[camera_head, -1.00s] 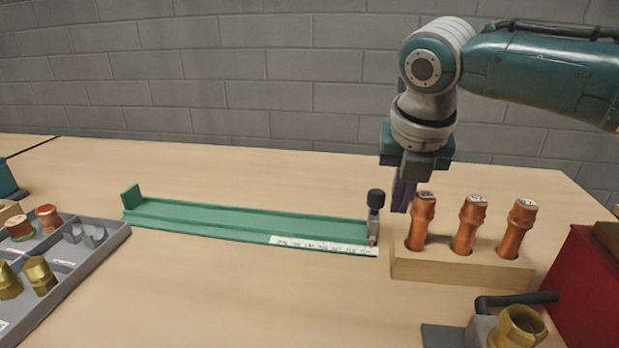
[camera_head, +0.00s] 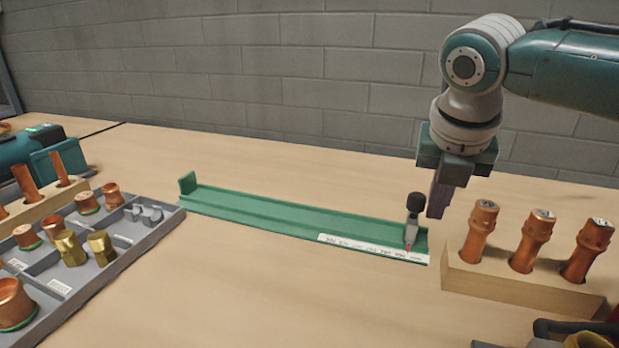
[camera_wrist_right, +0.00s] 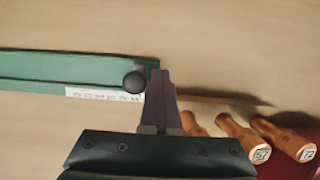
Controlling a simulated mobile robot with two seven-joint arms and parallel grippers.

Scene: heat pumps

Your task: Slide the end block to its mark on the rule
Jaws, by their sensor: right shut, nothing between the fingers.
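The green rail (camera_head: 290,215) lies on the table with an upright stop at its left end. The end block (camera_head: 411,234), grey with a black knob and a red pointer, stands upright near the rail's right end. The white rule (camera_head: 350,243) runs along the rail's front edge there; its marks are too small to read. My right gripper (camera_head: 437,213) is shut and empty, pointing down just right of the block. In the right wrist view its fingertips (camera_wrist_right: 161,75) are right beside the black knob (camera_wrist_right: 135,82); I cannot tell whether they touch the block. My left gripper is not in view.
A wooden holder (camera_head: 500,281) with three upright copper pieces stands close right of the gripper. A grey divided tray (camera_head: 130,255) with copper and brass fittings is at the left. Behind it is a teal device (camera_head: 35,150). The table behind and before the rail is clear.

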